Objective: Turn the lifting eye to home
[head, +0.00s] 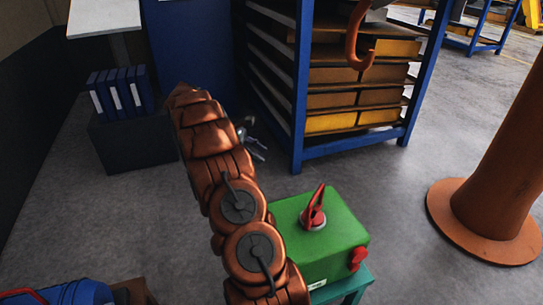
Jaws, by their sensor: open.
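A green block-shaped casting (335,238) sits on a teal stand (352,286) just right of my arm. A red lifting eye (313,208) stands up from a round base on the casting's top face, its upper end leaning slightly right. A smaller red part (357,258) sticks out of the casting's front right side. My gripper (256,142) is grey, open and partly hidden behind my arm. It is beyond the casting, up and left of the lifting eye, and apart from it. My arm covers the casting's left edge.
A blue rack (299,90) with yellow and brown boxes stands behind the casting. An orange hook (359,40) hangs before it. An orange column (505,165) stands at right. A dark crate (135,145) with blue binders is at left. Floor between casting and column is clear.

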